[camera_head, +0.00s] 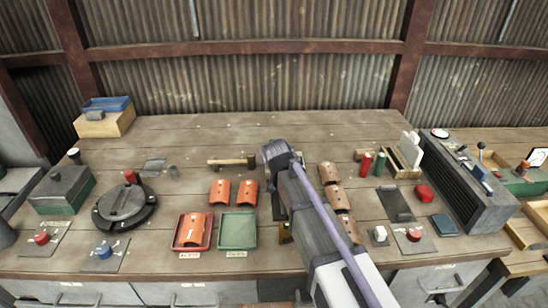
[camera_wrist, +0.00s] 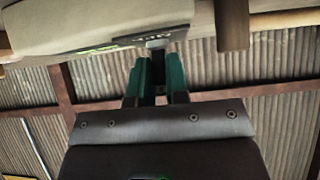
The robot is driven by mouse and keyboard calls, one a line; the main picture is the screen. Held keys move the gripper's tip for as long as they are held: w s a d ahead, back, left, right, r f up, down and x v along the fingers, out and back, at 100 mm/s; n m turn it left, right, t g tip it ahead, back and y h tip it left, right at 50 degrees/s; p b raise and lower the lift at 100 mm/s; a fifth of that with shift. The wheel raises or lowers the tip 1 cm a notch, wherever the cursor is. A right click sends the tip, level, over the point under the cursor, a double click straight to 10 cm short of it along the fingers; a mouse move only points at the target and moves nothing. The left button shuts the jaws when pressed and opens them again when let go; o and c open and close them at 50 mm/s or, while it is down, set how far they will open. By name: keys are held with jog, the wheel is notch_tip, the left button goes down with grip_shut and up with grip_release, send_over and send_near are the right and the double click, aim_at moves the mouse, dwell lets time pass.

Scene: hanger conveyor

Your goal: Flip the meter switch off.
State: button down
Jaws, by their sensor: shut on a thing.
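In the wrist view, my gripper (camera_wrist: 157,75) has two green fingers pointing up the picture. They are shut around the base of a small grey piece (camera_wrist: 157,43), which looks like the meter switch. The piece sits at a dark label plate (camera_wrist: 140,38) on a pale beige body (camera_wrist: 70,25), seemingly the meter. The lettering on the plate is too blurred to read. In the head view, my arm rises from the lower right to the middle of the bench and hides my gripper and the meter. I cannot tell the switch's position.
The wooden bench (camera_head: 180,135) holds red tiles (camera_head: 220,192), a red tray (camera_head: 192,232), a green tray (camera_head: 238,230) and a round black device (camera_head: 125,205) left of my arm. Brown tiles (camera_head: 330,173) lie close on its right. A grey machine (camera_head: 465,185) stands further right.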

jog(key=c, duration=1.1)
grip_release()
jog(key=p+v, duration=0.6)
jog(key=v, duration=0.4)
jog(key=shift+s+r+p, duration=0.25)
jog(key=shift+r+p, duration=0.1)
jog(key=shift+p, duration=0.05)
